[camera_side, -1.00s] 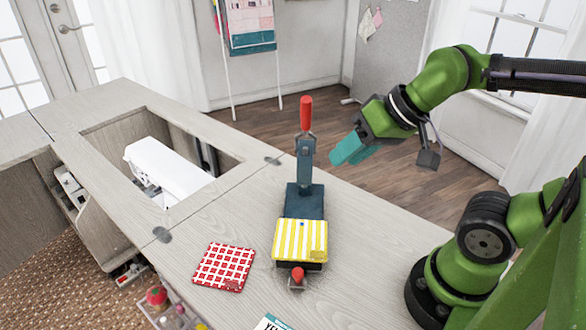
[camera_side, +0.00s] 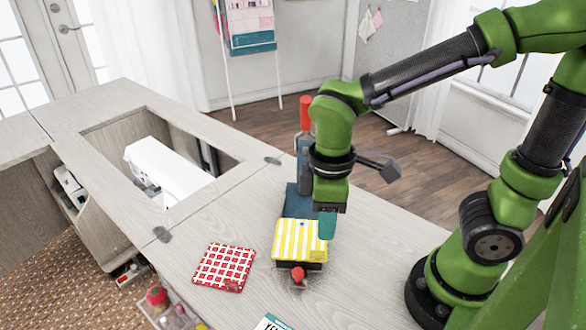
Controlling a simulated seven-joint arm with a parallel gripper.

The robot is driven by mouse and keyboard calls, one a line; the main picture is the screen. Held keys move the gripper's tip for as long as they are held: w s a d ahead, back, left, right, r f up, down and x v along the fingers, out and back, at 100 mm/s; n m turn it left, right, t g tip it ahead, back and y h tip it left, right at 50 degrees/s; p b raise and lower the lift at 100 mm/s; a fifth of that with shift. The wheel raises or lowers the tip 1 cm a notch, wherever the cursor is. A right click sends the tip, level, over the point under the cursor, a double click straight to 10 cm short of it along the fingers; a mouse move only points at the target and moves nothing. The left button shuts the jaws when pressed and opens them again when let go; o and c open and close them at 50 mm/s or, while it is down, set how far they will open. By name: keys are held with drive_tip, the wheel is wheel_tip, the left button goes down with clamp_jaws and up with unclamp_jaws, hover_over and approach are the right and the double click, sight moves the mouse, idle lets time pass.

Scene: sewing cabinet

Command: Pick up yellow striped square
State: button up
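The yellow striped square (camera_side: 297,240) is a yellow and white striped cloth piece. It lies flat on a dark block-like base on the table, in front of a blue-grey press with a red handle (camera_side: 306,112). My gripper (camera_side: 327,226) points down, with teal fingertips at the right edge of the square. Only one finger shows clearly, so I cannot tell how wide the fingers are apart or whether they touch the cloth. My arm hides part of the press.
A red and white checked square (camera_side: 224,267) lies on the table to the left. A small red knob (camera_side: 298,275) sticks out in front of the base. A white sewing machine (camera_side: 165,168) sits in the cabinet opening. A card (camera_side: 272,323) lies at the front edge.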

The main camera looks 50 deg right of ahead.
sight(323, 251)
wheel_tip(323, 251, down, 4)
drive_tip(key=shift+r, duration=0.15)
drive_tip(key=shift+w+d+f, duration=0.15)
drive_tip(key=shift+f, duration=1.2)
drive_tip(key=shift+w+d+f, duration=0.1)
drive_tip(key=shift+d+f, duration=0.05)
drive_tip(key=shift+f, duration=1.2)
clamp_jaws()
